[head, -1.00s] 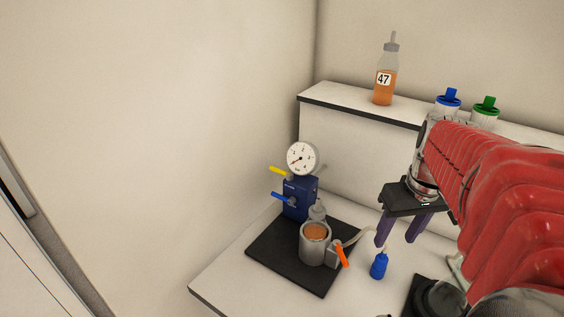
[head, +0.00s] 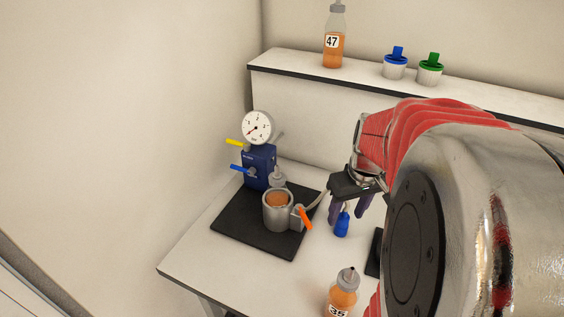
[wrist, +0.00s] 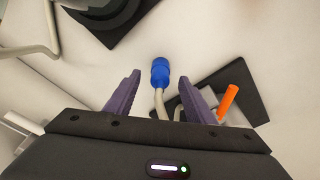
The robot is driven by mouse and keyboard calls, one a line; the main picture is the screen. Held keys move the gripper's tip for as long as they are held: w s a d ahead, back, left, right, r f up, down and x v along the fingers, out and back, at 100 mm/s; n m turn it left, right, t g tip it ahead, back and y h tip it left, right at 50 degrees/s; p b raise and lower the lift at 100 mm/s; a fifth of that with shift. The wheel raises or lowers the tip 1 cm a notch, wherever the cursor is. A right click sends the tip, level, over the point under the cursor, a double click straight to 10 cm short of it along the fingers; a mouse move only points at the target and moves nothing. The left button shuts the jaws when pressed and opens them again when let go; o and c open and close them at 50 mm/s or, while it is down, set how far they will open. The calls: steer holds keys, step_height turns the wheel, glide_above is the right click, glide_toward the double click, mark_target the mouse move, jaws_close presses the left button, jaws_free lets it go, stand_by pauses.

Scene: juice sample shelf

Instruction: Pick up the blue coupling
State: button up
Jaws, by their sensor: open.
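The blue coupling (head: 342,225) stands on the white table at the end of a pale hose, right of the metal cup. In the wrist view the blue coupling (wrist: 160,72) lies ahead of and between the fingertips, with its hose running back toward the gripper. My gripper (head: 348,214) is open with dark purple fingers, close to the coupling in the head view. In the wrist view my gripper (wrist: 162,85) shows an empty gap around the hose line; I cannot tell whether a finger touches anything.
A metal cup (head: 277,213) with an orange-handled valve (head: 306,219) sits on a black mat (head: 229,229) beside a blue gauge unit (head: 259,168). Bottle 35 (head: 342,293) stands near the front. Bottle 47 (head: 334,43) and blue-capped (head: 396,67) and green-capped (head: 430,71) containers stand on the shelf.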

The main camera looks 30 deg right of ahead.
mark_target(345, 217)
steer(key=shift+f, duration=0.15)
steer(key=shift+w+f, duration=0.25)
steer(key=shift+f, duration=1)
steer(key=shift+w+f, duration=0.2)
steer(key=shift+f, duration=1)
steer(key=shift+c, duration=0.5)
steer(key=c, duration=1.1)
steer(key=shift+o, duration=0.2)
steer(key=shift+d, duration=0.1)
steer(key=shift+r, duration=0.1)
step_height(345, 217, up, 18)
